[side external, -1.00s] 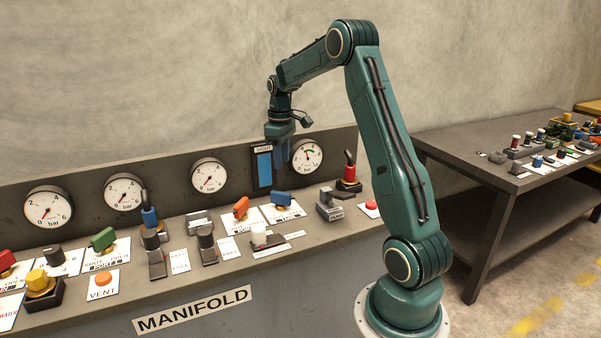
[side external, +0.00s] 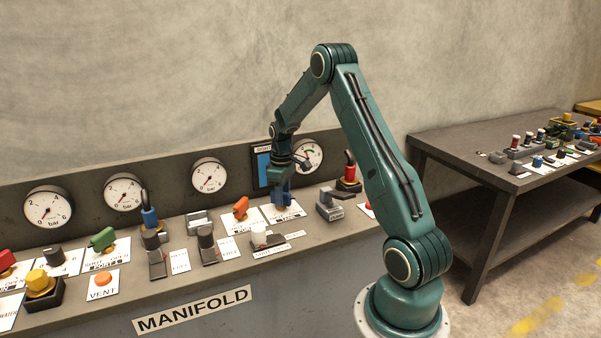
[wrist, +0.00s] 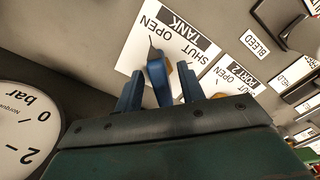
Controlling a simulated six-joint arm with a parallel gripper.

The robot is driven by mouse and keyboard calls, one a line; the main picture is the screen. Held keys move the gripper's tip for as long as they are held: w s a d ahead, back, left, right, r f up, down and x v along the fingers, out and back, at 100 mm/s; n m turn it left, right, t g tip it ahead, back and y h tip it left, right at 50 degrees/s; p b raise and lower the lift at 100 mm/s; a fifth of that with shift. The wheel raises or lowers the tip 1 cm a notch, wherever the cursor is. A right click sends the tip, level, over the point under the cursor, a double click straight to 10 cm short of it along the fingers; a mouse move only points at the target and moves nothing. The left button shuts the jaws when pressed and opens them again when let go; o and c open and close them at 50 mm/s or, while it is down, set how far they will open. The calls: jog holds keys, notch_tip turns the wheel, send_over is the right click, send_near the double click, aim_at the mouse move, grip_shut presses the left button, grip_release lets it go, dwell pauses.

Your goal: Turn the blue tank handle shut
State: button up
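The blue tank handle (wrist: 158,78) stands on a white plate (wrist: 143,33) printed TANK, SHUT and OPEN in the wrist view. My gripper (wrist: 160,90) is open, with one blue finger on each side of the handle. A narrow gap shows at the left finger and a wider one at the right, where a bit of brass shows. In the side external view my gripper (side external: 282,198) is low over the tank plate (side external: 292,214). There its fingers blend with the blue handle, so the handle's outline is hard to make out.
An orange handle (side external: 241,206) stands close on the left, and a grey lever valve (side external: 329,205) on the right. A white-topped part (side external: 259,236) sits in front. Gauges and a blue sight glass (side external: 264,168) line the back panel.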

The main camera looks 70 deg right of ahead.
jog(key=shift+f, duration=0.3)
jog(key=shift+c, duration=0.5)
grip_shut()
